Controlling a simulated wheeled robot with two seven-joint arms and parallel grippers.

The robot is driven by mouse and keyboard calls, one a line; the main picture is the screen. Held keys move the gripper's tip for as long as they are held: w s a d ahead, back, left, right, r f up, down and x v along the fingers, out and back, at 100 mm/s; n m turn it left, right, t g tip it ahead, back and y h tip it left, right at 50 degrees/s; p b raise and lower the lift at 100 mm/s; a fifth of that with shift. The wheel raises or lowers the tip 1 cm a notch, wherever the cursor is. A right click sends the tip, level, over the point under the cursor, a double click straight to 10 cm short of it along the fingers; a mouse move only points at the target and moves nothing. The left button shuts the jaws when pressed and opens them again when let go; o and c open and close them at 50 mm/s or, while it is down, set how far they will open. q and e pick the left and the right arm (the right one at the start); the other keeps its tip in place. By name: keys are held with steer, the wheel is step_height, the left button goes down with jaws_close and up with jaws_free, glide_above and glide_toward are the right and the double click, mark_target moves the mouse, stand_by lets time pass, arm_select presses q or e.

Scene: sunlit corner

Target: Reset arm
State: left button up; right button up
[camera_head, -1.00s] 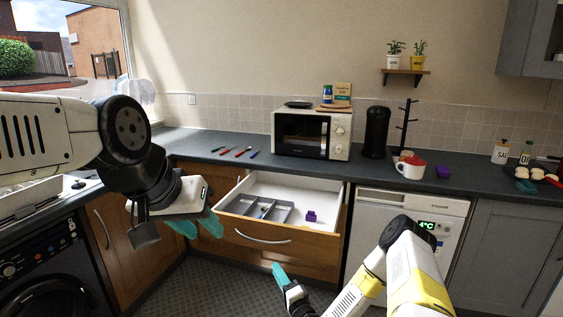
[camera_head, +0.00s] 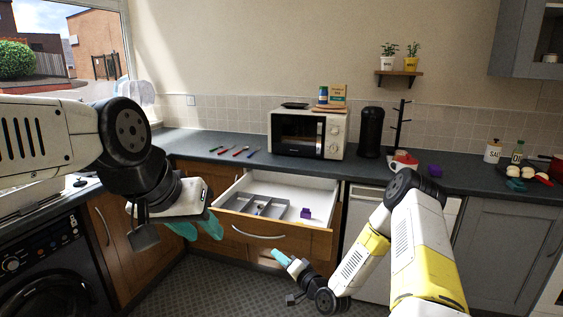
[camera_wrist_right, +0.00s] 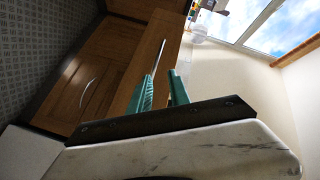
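My left gripper (camera_head: 199,230) is at the left in the head view, in front of the cabinet beside the open drawer. Its two teal fingers are apart, with nothing seen between them. My right gripper (camera_head: 280,257) is low in the middle of the head view, in front of the cabinet below the drawer handle. Its teal fingers overlap there. In the right wrist view its two fingers (camera_wrist_right: 163,85) stand apart with nothing between them. My right arm's bent joint is raised in front of the dishwasher.
The open drawer (camera_head: 318,193) juts out, with a grey divided tray (camera_head: 268,208) and a purple block (camera_head: 305,213) inside. The counter (camera_head: 300,163) holds a microwave (camera_head: 307,133), several utensils, a red-and-white mug (camera_head: 404,160) and another purple block (camera_head: 434,170).

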steer(key=d+r+n+g+h, duration=0.25)
steer(key=d+r, duration=0.25)
steer(key=r, duration=0.4)
steer(key=d+r+n+g+h, duration=0.1)
steer(key=d+r+n+h, duration=0.25)
steer(key=r, duration=0.45)
steer(key=s+d+r+g+h, duration=0.2)
steer(key=s+d+r, duration=0.4)
steer(key=s+r, duration=0.45)
steer(key=s+r+g, duration=0.1)
steer(key=s+r, duration=0.2)
steer(key=s, duration=0.7)
steer(key=s+r+g, duration=0.1)
steer(key=s+r, duration=0.2)
steer(key=s, duration=0.8)
steer(key=shift+r, duration=0.2)
steer(key=shift+w, duration=0.1)
